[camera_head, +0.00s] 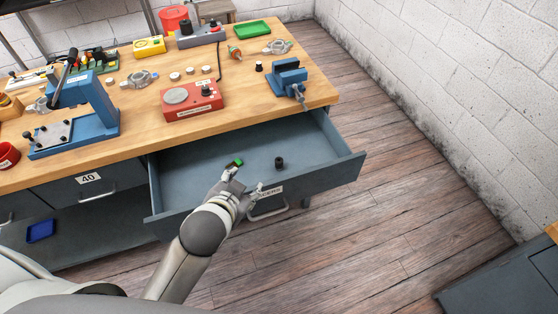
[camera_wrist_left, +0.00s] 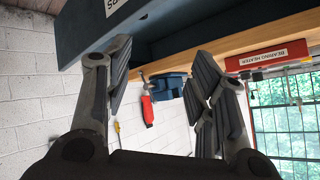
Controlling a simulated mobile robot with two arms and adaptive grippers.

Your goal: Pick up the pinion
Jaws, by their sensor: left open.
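A small dark cylindrical part (camera_head: 280,162), which looks like the pinion, stands in the open grey-blue drawer (camera_head: 335,150) in the head view. My left gripper (camera_head: 246,180) is over the drawer's front edge, left of the dark part and apart from it. Its fingers are spread, with nothing seen between them; the left wrist view also shows the open fingers (camera_wrist_left: 162,75). A small green object (camera_head: 238,162) shows beside one fingertip; I cannot tell if they touch. The dark part is not visible in the left wrist view. My right gripper is not in view.
The wooden bench top (camera_head: 240,112) above the drawer holds a red heater unit (camera_head: 192,101), a blue vise (camera_head: 287,78) and a blue press (camera_head: 88,105). The drawer floor around the dark part is mostly clear. Open floor lies to the right.

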